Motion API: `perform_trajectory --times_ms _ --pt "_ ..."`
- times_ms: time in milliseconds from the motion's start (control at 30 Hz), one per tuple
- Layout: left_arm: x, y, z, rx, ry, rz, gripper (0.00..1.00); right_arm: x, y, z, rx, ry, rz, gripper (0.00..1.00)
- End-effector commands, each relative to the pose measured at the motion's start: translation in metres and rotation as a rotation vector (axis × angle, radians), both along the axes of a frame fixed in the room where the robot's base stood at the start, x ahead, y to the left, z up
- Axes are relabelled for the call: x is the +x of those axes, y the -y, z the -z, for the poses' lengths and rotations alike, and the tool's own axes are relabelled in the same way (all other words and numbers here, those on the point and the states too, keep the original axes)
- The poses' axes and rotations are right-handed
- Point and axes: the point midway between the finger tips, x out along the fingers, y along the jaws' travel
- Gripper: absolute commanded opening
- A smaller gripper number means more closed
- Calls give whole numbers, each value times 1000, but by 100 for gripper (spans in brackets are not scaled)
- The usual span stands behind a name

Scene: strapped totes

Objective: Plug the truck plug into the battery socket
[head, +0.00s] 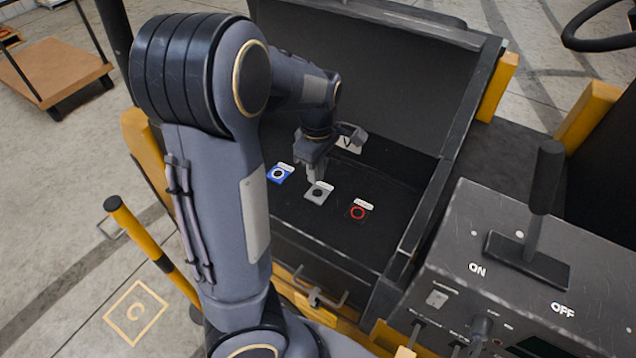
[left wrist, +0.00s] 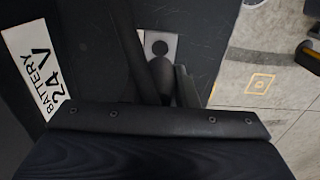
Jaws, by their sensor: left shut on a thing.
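My left gripper (head: 314,172) points down into the black battery compartment and is shut on what looks like the truck plug. In the left wrist view, a dark, rounded piece of the plug (left wrist: 162,75) shows at the jaws; the rest is hidden. Three small plates lie on the compartment floor: a blue one (head: 279,174), a grey one with a dark round hole (head: 319,193) and one with a red ring (head: 358,212). The plug is just above or at the grey plate, also in the left wrist view (left wrist: 160,42); I cannot tell if they touch. My right gripper is out of view.
A white "BATTERY 24 V" label (left wrist: 39,68) is in the compartment. Its raised black lid (head: 370,65) stands behind. A console (head: 460,235) with an ON/OFF lever is at right. A yellow-and-black post (head: 150,245) and a cart (head: 50,70) are at left.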

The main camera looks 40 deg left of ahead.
Motion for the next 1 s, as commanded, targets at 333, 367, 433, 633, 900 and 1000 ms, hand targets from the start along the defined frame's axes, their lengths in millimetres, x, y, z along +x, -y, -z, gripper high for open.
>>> perform_trajectory --times_ms 333,367,433,633,900,1000 --pt "1 0 -28 -2 3 0 0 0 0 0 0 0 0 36" --pt "1 0 -31 -2 4 1 0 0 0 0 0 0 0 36" --pt "1 0 -38 -1 3 1 0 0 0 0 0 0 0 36" --pt "1 0 -56 -1 2 1 0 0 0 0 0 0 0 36" --pt "0 0 -60 0 0 0 0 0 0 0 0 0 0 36" --pt "0 0 -60 0 0 0 0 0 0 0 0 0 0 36"
